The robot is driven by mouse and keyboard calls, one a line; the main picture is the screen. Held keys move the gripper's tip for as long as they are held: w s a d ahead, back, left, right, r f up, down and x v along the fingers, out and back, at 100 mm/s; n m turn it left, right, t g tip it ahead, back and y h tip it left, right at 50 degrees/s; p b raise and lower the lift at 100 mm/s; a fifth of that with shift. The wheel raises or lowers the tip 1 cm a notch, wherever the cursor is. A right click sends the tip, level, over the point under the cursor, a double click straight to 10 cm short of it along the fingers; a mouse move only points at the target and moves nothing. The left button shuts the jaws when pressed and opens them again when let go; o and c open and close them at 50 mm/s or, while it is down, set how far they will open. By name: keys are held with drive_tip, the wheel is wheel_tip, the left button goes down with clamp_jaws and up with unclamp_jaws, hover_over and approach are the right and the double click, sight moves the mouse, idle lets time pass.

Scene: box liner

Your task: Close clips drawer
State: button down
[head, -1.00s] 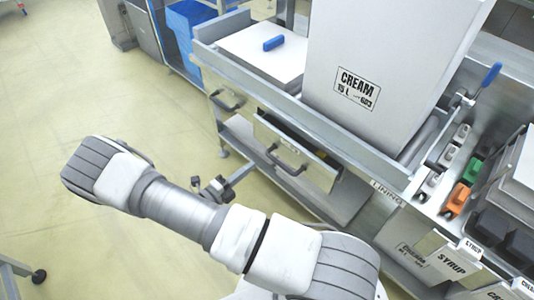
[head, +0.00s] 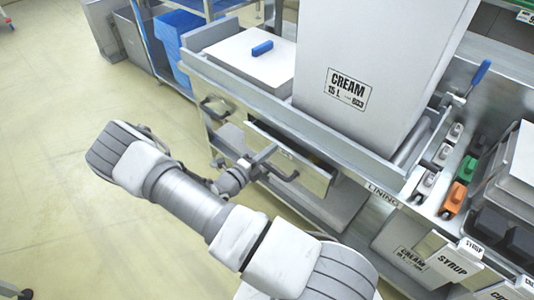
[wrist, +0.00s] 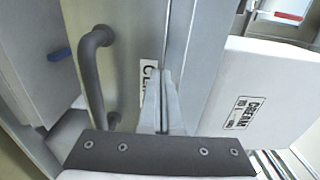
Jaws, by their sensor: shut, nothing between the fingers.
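The clips drawer front (head: 312,176) is a pale panel with a dark bar handle (head: 286,177), below the bench top in the head view. A dark gap shows above the panel, so the drawer stands partly out. In the wrist view the drawer front (wrist: 130,50) fills the upper left, with its handle (wrist: 97,75) and a label (wrist: 148,74) reading "CL", the rest hidden behind my fingers. My gripper (head: 271,150) is shut and empty in front of the drawer front, beside the handle. Its fingers (wrist: 163,105) point at the panel; I cannot tell whether they touch it.
A large white CREAM box (head: 365,60) stands on the bench above the drawer. Another handle (head: 213,108) is to the left. A white lid with a blue grip (head: 262,48) lies at the back left. Coloured clips (head: 465,168) sit at the right. The floor at left is clear.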

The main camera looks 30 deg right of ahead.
drive_tip(key=x, duration=0.2)
drive_tip(key=shift+w+d+p, duration=0.1)
drive_tip(key=shift+d+p, duration=0.2)
drive_tip(key=shift+p, duration=0.05)
drive_tip(key=shift+a, duration=0.1)
drive_tip(key=p+v, duration=0.2)
drive_tip(key=v, duration=1.1)
drive_tip(key=shift+a+p, duration=0.35)
drive_tip(key=shift+a, duration=0.05)
drive_tip(key=shift+r, duration=0.1)
